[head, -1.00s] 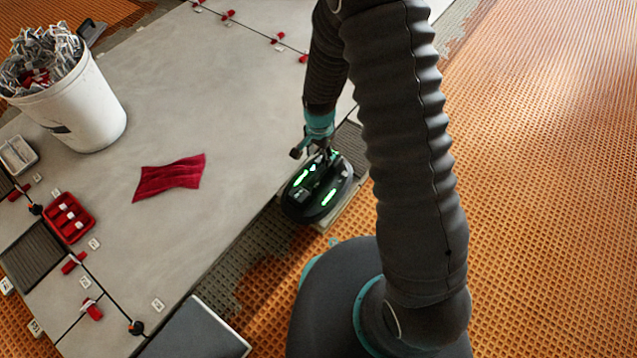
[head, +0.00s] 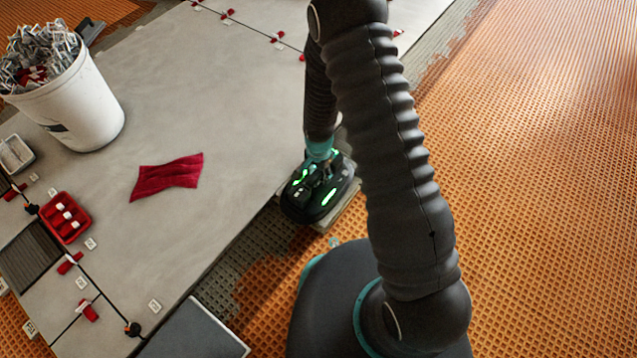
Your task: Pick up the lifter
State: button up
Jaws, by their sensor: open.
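The lifter (head: 318,199) is a dark, rounded device with glowing green strips on top. It rests on a pale block at the edge of the large grey tile, beside the orange matting. My gripper (head: 322,172) is open and pointing down at the top of the lifter, with its fingers around or just above the middle part. The fingertips are small and dark against the lifter, so I cannot tell whether they touch it. My arm hides part of the area to the right.
A white bucket (head: 85,118) full of metal clips stands on the large grey tile (head: 200,100). A red cloth (head: 167,178) lies on the tile. A red tray (head: 66,218) sits at the left. A dark tile (head: 192,332) lies in front. The orange matting (head: 530,200) at right is clear.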

jog(key=shift+f+b, duration=0.25)
jog(key=shift+b, duration=0.05)
dwell(0.5)
jog(key=shift+w, duration=0.1)
grip_shut()
